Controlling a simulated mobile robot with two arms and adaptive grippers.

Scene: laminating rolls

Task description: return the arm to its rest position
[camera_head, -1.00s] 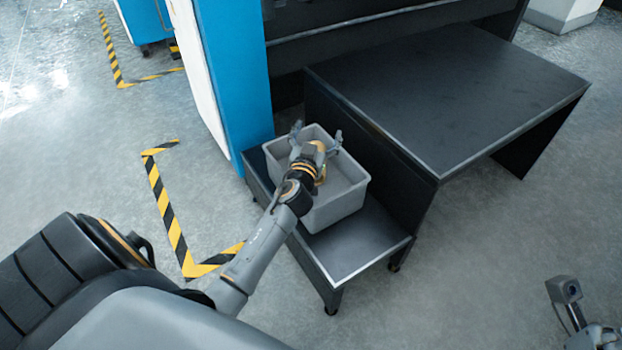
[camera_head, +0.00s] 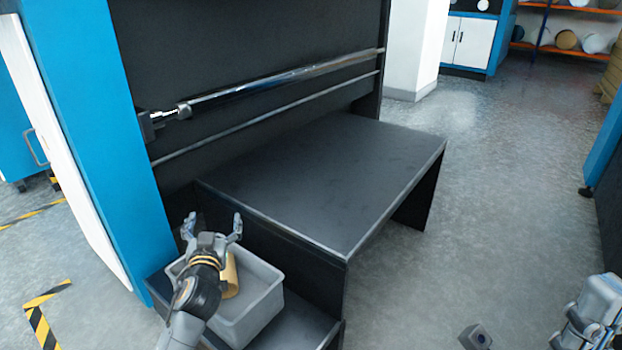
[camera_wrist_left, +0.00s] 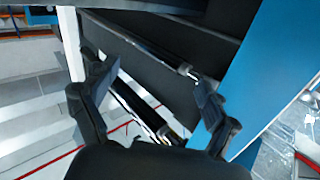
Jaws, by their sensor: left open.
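My left gripper (camera_head: 212,228) is open and empty above the grey bin, with its fingers spread and pointing away from me. Its two fingers also show apart in the left wrist view (camera_wrist_left: 150,85), with nothing between them. The grey bin (camera_head: 262,310) stands on a low black step. A tan roll (camera_head: 230,277) is in the bin, partly hidden by my left wrist. Parts of my right arm (camera_head: 598,308) show at the lower right; I cannot make out its gripper there.
A black table (camera_head: 320,190) with a bare top stands right of the bin. Behind it is a dark machine with a shiny horizontal bar (camera_head: 285,82) and a blue side panel (camera_head: 130,150).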

